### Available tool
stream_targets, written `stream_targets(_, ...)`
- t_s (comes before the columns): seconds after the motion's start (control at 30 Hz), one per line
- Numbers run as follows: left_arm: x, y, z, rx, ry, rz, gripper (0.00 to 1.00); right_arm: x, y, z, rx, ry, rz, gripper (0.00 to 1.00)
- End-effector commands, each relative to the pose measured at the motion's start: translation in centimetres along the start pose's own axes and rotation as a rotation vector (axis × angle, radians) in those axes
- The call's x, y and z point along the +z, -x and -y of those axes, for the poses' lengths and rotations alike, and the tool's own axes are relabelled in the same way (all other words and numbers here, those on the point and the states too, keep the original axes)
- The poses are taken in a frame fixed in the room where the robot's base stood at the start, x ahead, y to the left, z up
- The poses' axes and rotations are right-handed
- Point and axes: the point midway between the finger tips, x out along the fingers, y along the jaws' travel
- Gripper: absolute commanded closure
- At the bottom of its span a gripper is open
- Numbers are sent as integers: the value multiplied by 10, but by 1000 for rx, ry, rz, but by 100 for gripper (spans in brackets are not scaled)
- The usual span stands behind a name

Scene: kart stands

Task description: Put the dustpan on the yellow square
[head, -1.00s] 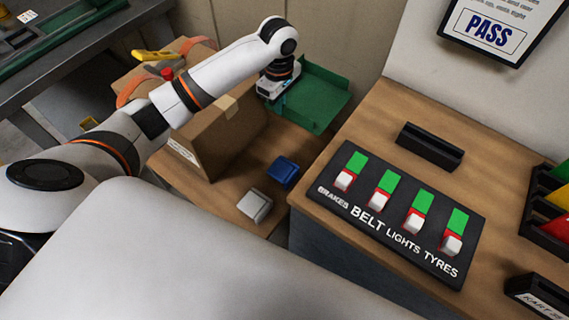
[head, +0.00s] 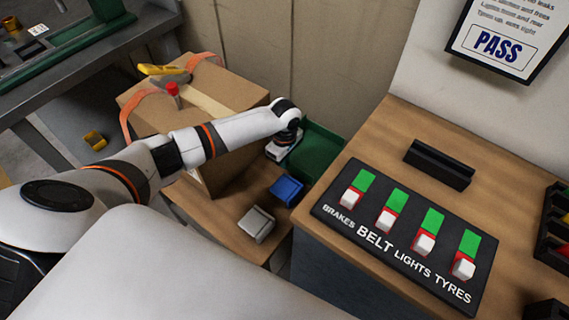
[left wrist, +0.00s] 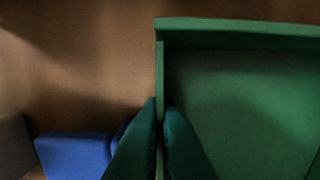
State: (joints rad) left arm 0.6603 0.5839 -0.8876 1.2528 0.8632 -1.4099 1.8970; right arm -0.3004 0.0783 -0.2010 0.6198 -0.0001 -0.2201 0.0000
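A green open tray with raised walls, which looks like the dustpan (head: 318,152), is at the far end of the low wooden table, partly hidden by my left arm. My left gripper (head: 287,147) is at its left side. In the left wrist view the fingers (left wrist: 159,140) lie closely on both sides of the left wall of the dustpan (left wrist: 240,100), shut on it. Whether the dustpan touches the table is not clear. No yellow square shows in any view. My right gripper is not in view.
A cardboard box (head: 235,100) with orange straps stands left of the dustpan. A blue block (head: 287,190) and a grey block (head: 257,223) lie nearer on the low table (head: 222,218). The higher counter with a switch panel (head: 405,240) stands at the right.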

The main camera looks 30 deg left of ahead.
Motion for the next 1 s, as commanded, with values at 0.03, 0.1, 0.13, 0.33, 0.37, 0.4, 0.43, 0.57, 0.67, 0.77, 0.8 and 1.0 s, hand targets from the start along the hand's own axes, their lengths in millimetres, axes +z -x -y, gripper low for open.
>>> stream_targets(0.03,0,-9,0,0,0,0,100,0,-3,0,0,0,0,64)
stream_targets(0.1,0,-15,0,-1,0,0,100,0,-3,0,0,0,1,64)
stream_targets(0.13,0,-15,0,-2,0,0,100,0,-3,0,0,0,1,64)
stream_targets(0.33,0,-14,0,-2,-1,0,100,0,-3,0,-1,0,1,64)
stream_targets(0.37,0,-15,0,-2,-1,0,100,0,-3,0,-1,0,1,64)
stream_targets(0.4,0,-16,0,-2,0,0,100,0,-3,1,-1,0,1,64)
stream_targets(0.43,0,-17,0,-1,0,0,100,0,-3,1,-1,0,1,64)
stream_targets(0.57,0,-17,0,-1,-1,1,79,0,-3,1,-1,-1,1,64)
stream_targets(0.67,0,-17,0,-1,-1,1,75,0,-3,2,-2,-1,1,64)
stream_targets(0.77,0,-17,0,-1,-1,1,75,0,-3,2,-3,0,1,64)
stream_targets(0.8,0,-17,0,-1,-1,1,75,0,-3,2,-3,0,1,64)
stream_targets(1.0,0,-6,0,-2,-1,0,75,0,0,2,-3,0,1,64)
